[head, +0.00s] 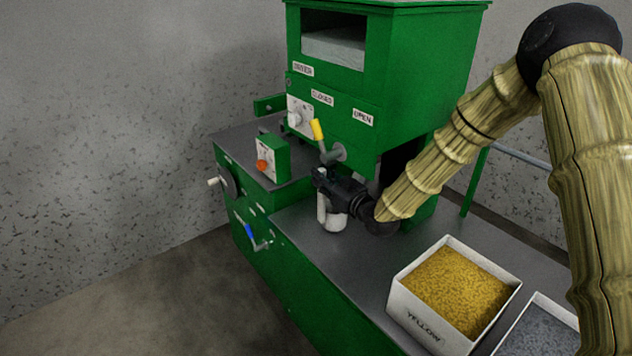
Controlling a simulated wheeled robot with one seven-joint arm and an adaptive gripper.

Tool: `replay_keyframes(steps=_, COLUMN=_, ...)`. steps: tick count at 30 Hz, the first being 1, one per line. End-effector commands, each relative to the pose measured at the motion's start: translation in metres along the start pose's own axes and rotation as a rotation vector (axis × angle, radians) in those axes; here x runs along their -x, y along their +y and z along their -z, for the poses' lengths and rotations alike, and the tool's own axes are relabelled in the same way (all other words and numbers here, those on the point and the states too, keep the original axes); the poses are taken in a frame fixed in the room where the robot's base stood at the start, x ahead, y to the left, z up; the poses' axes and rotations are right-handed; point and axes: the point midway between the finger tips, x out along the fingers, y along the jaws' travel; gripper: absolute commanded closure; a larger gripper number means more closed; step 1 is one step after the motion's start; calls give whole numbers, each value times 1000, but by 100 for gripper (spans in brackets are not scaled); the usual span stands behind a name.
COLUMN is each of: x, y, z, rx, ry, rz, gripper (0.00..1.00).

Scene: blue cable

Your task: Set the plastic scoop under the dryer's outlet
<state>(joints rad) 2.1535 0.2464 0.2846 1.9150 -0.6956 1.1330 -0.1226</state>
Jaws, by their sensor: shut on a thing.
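The green dryer (420,70) stands at the back of the grey bench, with labels reading DRYER, CLOSED and OPEN. A yellow-handled lever (318,131) sticks out from its front. My gripper (328,200) is low in front of the dryer, just below the lever, and is shut on the white plastic scoop (336,222). The scoop is at or just above the bench top; I cannot tell whether it touches. My gripper hides part of it. The dryer's outlet is not clearly visible; a dark opening (400,163) shows behind my wrist.
A white box labelled YELLOW (425,332), full of yellow grains, stands at the bench's front right. A second box (540,325) with grey grains is beside it. A small green control box (272,158) with an orange knob stands left of the scoop. The bench (330,262) is bare in front of the scoop.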

Motion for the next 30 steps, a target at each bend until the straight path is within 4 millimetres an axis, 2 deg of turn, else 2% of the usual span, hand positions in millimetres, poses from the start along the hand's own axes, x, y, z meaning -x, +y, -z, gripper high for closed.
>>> replay_keyframes(steps=16, x=0, y=45, z=-1, rx=0, ry=1, rz=-2, gripper=100)
replay_keyframes(steps=30, x=0, y=56, z=-1, rx=0, ry=0, rz=0, gripper=100)
